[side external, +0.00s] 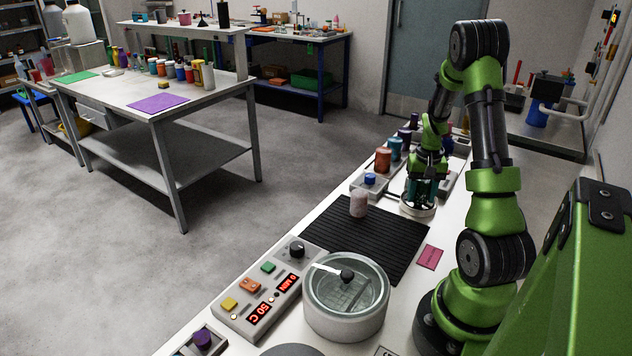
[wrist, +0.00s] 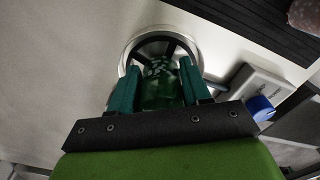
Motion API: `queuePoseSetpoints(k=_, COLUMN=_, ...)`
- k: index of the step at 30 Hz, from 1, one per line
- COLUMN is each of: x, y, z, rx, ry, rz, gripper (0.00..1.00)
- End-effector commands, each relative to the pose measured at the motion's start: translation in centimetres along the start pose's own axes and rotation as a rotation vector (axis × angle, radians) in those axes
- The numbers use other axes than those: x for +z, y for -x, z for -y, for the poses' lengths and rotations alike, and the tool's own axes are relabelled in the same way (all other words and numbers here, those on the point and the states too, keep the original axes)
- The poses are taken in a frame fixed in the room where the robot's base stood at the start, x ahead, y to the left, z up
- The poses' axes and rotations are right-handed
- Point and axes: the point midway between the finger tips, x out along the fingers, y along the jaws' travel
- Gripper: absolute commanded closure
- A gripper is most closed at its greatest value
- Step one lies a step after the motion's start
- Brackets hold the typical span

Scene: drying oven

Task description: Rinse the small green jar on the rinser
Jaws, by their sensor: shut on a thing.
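My gripper (wrist: 160,80) has its teal fingers shut on the small green jar (wrist: 159,92), which looks glassy and dark green in the wrist view. In the side external view my gripper (side external: 426,190) points down over the rinser (side external: 417,210), a low round white unit. In the wrist view the rinser's pale metal rim (wrist: 125,65) circles the far end of the jar, with dark spokes inside. The jar is mostly hidden by the fingers in the side view. I cannot tell whether it touches the rinser.
A pinkish speckled jar (side external: 359,204) stands on the black ribbed mat (side external: 380,240) near the rinser. A box with a blue knob (side external: 370,179) is left of the rinser. Several coloured jars stand behind. The lidded round oven chamber (side external: 345,312) and control panel (side external: 255,298) are in front.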

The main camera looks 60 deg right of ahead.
Motion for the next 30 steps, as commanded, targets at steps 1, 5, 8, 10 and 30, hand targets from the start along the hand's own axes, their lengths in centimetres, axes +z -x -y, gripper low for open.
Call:
queuePoseSetpoints(k=1, x=0.0, y=0.2, z=0.0, rx=0.000, ry=0.001, rz=0.000, gripper=0.81)
queuePoseSetpoints(k=5, x=0.0, y=1.0, z=0.1, rx=-0.001, ry=0.001, rz=-0.001, gripper=0.81)
queuePoseSetpoints(k=8, x=0.0, y=1.6, z=0.1, rx=-0.001, ry=0.001, rz=-0.001, gripper=0.81)
queuePoseSetpoints(k=10, x=0.0, y=2.0, z=0.1, rx=0.000, ry=0.002, rz=-0.001, gripper=0.81)
queuePoseSetpoints(k=30, x=0.0, y=3.8, z=0.0, rx=0.000, ry=0.001, rz=0.000, gripper=0.81)
